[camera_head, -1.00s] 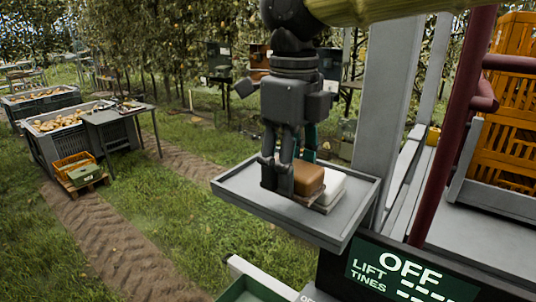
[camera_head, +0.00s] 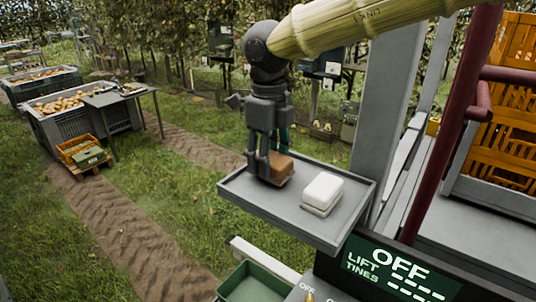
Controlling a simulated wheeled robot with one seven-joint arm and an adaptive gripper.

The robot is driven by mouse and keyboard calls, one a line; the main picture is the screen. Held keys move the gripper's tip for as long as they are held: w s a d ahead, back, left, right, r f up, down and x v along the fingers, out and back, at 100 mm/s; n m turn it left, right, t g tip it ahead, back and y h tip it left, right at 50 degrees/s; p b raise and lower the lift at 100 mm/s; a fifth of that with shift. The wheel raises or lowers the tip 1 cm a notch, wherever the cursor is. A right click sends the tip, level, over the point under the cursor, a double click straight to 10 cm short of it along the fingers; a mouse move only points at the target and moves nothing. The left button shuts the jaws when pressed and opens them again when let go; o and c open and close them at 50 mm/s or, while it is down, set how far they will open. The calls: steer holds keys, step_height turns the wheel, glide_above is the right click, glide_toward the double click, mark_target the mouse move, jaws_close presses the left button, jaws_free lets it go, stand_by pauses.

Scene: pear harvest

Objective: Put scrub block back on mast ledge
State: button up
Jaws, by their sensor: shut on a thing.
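My gripper (camera_head: 265,172) points down over the left part of the grey rimmed mast ledge (camera_head: 282,205). It is shut on a brown block (camera_head: 282,166), which looks like the scrub block. The fingers cover the block's left side. The block is at or just above the ledge surface; I cannot tell whether it touches.
The grey mast (camera_head: 385,105) rises behind the ledge's right end. A dark red post (camera_head: 452,120) and orange crates (camera_head: 512,130) stand right. A green "OFF LIFT TINES" panel (camera_head: 400,268) and green tray (camera_head: 255,285) are in front. The ledge's front part is bare.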

steer(key=shift+a+f, duration=0.15)
steer(key=shift+f, duration=0.4)
steer(key=o, duration=1)
steer(key=shift+f, duration=0.15)
step_height(320, 180, up, 12)
steer(key=b, duration=0.4)
steer(key=shift+r, duration=0.2)
